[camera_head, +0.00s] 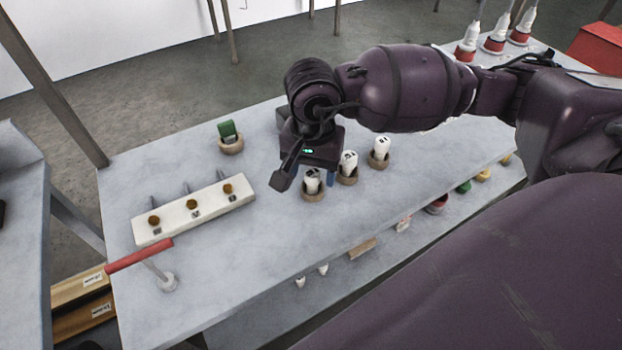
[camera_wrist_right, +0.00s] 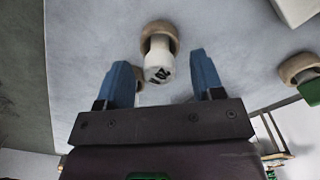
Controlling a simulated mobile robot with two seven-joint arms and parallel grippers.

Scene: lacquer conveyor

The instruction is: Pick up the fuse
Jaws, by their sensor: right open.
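Three white fuses stand in round tan holders on the grey table in the head view: a left one (camera_head: 312,181), a middle one (camera_head: 348,161) and a right one (camera_head: 379,148). My right gripper (camera_head: 322,182) is above the table by the left and middle fuses, partly hidden by its own wrist. In the right wrist view my right gripper (camera_wrist_right: 163,75) is open, with blue fingers apart. A fuse (camera_wrist_right: 158,60) in its holder (camera_wrist_right: 160,32) shows between and just beyond the fingers. I cannot tell whether the fingers touch it. My left gripper is not in view.
A white block (camera_head: 193,208) with several brown knobs lies left. A green piece (camera_head: 227,129) sits in a holder behind it. A red-handled lever (camera_head: 138,255) stands at the front left. A lower shelf holds small parts. Red-based white items (camera_head: 467,45) stand at the back right.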

